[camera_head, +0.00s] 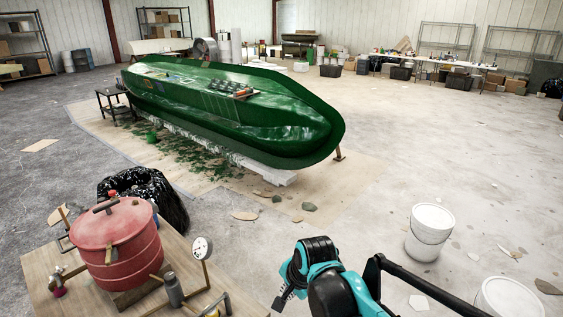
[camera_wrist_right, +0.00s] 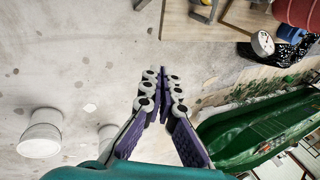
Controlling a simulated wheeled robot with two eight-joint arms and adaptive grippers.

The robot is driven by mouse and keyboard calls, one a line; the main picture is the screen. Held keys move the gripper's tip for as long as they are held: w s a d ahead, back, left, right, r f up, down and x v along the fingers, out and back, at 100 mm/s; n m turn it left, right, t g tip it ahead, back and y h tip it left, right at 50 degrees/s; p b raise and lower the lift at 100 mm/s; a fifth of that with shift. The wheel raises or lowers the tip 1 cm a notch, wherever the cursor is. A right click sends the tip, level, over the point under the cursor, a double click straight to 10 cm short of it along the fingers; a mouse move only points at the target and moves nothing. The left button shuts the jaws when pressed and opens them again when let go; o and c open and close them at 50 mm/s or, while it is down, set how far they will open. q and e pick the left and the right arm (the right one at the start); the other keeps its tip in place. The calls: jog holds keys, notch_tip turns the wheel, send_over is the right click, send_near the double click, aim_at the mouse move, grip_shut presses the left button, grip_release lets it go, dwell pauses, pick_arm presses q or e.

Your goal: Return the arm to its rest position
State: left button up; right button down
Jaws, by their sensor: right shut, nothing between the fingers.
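My right arm (camera_head: 325,275), teal and black, comes up from the bottom edge of the head view, right of centre, folded above the floor. Its gripper (camera_wrist_right: 163,78) shows in the wrist view with its grey and purple fingers brought together at the tips and nothing between them. In the head view the gripper cannot be made out clearly. My left gripper is not in view.
A red pressure pot (camera_head: 118,245) and a gauge (camera_head: 202,248) stand on a wooden table (camera_head: 45,285) at lower left. A green hull mould (camera_head: 235,115) lies behind. White buckets (camera_head: 430,230) stand at right. Floor between is mostly clear.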

jog(key=s+d+n+t+h, duration=0.2)
jog(key=s+d+n, duration=0.7)
jog(key=s+d, duration=0.5)
jog(key=shift+d+f+t, duration=0.15)
jog(key=shift+d+t, duration=0.45)
jog(key=shift+d, duration=0.65)
